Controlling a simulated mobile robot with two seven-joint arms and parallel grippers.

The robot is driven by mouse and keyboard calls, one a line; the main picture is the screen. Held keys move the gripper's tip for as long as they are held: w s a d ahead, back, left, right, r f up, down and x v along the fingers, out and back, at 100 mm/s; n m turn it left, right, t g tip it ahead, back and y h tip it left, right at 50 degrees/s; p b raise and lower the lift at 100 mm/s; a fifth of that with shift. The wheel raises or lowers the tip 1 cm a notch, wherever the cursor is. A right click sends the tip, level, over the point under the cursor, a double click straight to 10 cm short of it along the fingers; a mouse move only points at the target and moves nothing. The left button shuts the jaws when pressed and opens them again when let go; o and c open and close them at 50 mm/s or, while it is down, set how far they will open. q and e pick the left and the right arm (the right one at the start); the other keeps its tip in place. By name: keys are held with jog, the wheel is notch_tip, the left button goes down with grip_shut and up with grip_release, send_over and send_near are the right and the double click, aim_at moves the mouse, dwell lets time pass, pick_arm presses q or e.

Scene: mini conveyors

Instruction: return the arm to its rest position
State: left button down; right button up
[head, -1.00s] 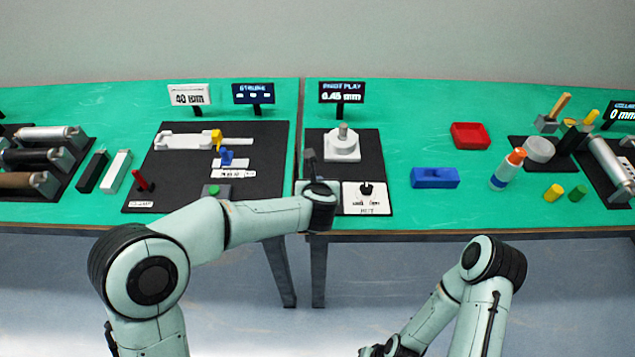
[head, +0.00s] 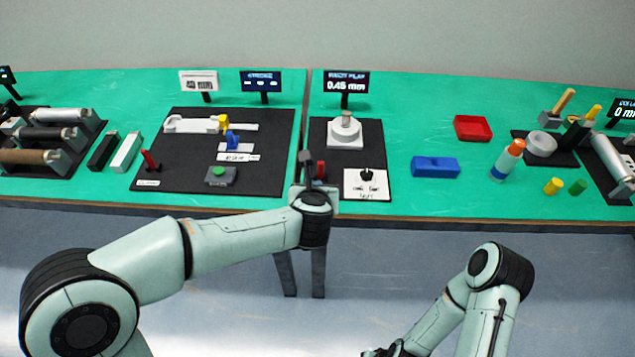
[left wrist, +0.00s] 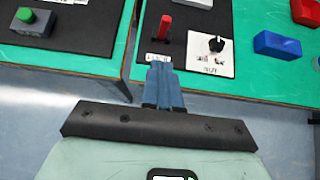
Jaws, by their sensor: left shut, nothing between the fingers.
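My left arm reaches in from the left in the head view, and its gripper (head: 307,160) is at the front edge of the tables, near the gap between them. In the left wrist view the left gripper's fingers (left wrist: 162,80) are together with nothing between them. They point toward the front edge of the right-hand black mat, near a red lever (left wrist: 164,27). My right arm is folded low at the right of the head view. Its gripper (head: 378,352) is partly cut off by the bottom edge, and its fingers cannot be made out.
A white panel with a black knob (head: 366,174) and a grey pivot fixture (head: 345,134) stand on the right mat. A green button box (head: 221,177) is on the left mat. A blue block (head: 435,167) and red tray (head: 473,128) lie further right. Floor in front is clear.

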pick_arm(q)
jog(key=shift+v, duration=0.9)
jog(key=shift+f, duration=0.1)
